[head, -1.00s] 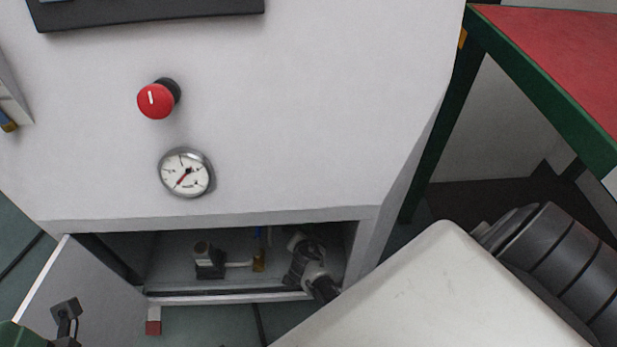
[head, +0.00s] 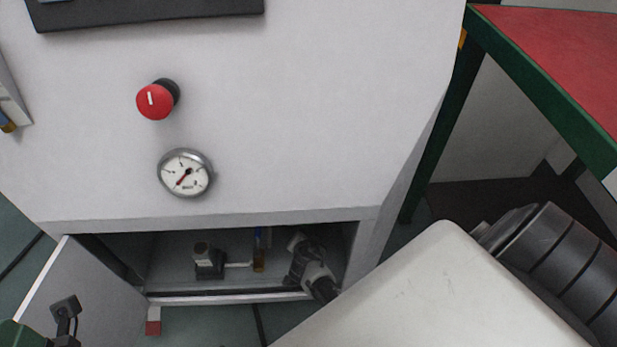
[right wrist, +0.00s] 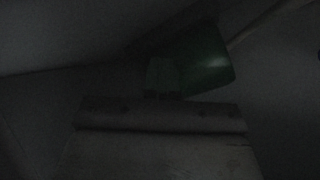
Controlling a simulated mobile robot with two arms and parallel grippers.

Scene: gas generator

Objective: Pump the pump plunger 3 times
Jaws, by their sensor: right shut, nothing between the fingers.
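The open low compartment (head: 180,297) of the grey cabinet is at the bottom of the head view. Inside it, a small dark device with a round light top (head: 203,262) joins a brass fitting (head: 259,260) by a thin pipe. I cannot tell which part is the pump plunger. My right gripper (head: 299,243) reaches into the right side of the compartment, shut and empty. Its contact with any part cannot be made out. The right wrist view is very dark; a green rounded part (right wrist: 205,62) shows beside a small grey block (right wrist: 162,75).
An open door (head: 95,295) stands at the left of the compartment. A red knob (head: 155,101) and a round gauge (head: 186,173) sit on the panel above. A red-topped table with a green frame (head: 555,75) is at the right. A green part (head: 18,336) shows at the lower left corner.

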